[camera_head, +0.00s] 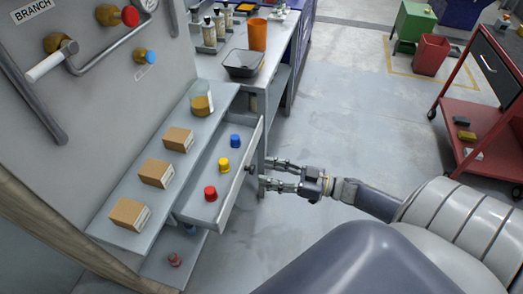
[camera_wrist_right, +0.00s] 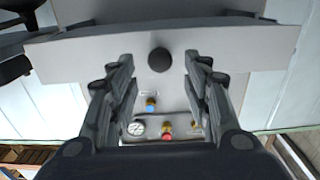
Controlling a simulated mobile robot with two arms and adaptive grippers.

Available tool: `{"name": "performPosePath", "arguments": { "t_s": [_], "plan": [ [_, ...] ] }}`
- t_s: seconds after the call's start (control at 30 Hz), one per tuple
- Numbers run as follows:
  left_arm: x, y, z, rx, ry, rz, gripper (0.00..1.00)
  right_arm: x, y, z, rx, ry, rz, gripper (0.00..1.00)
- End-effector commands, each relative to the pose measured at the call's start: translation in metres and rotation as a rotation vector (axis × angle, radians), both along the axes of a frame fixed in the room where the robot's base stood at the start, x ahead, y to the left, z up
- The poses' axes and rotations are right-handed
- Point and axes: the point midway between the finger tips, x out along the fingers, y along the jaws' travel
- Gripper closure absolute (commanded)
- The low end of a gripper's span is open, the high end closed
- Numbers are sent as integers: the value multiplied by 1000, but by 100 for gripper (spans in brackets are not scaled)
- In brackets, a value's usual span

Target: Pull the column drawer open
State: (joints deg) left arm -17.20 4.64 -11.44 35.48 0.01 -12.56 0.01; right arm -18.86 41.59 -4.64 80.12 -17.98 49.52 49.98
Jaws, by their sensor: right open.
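The column drawer (camera_head: 213,215) sticks out from the grey shelf column and stands open, with its inside showing in the head view. Its front panel (camera_wrist_right: 262,45) spans the top of the right wrist view. A dark round knob (camera_head: 250,168) sits on the front; it also shows in the right wrist view (camera_wrist_right: 159,59). My right gripper (camera_head: 263,173) is open at the drawer front. Its fingers lie on either side of the knob's line, with gaps on both sides in the right wrist view (camera_wrist_right: 158,65). My left gripper is not in view.
The drawer holds a red cap (camera_head: 210,193), a yellow cap (camera_head: 224,165) and a blue cap (camera_head: 235,141). Small boxes (camera_head: 157,173) stand on the shelf above. A red cart (camera_head: 480,110) is at the right. The floor (camera_head: 350,130) between is clear.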

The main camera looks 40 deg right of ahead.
Motion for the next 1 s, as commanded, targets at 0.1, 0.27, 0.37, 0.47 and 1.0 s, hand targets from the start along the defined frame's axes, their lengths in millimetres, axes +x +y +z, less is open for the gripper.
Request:
{"name": "performPosePath", "arguments": {
  "t_s": [0.1,0.27,0.37,0.47,1.0],
  "plan": [
    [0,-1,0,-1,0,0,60,-23,-18,-2,-3,7,-1,55],
    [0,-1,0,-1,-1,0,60,-47,-38,-1,-2,5,-2,55],
    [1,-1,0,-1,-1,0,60,-58,-46,-1,-2,3,-1,55],
    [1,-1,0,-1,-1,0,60,-64,-51,-1,-1,2,-1,55],
    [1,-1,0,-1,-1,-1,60,-67,-54,0,-1,1,-1,55]
  ]
}}
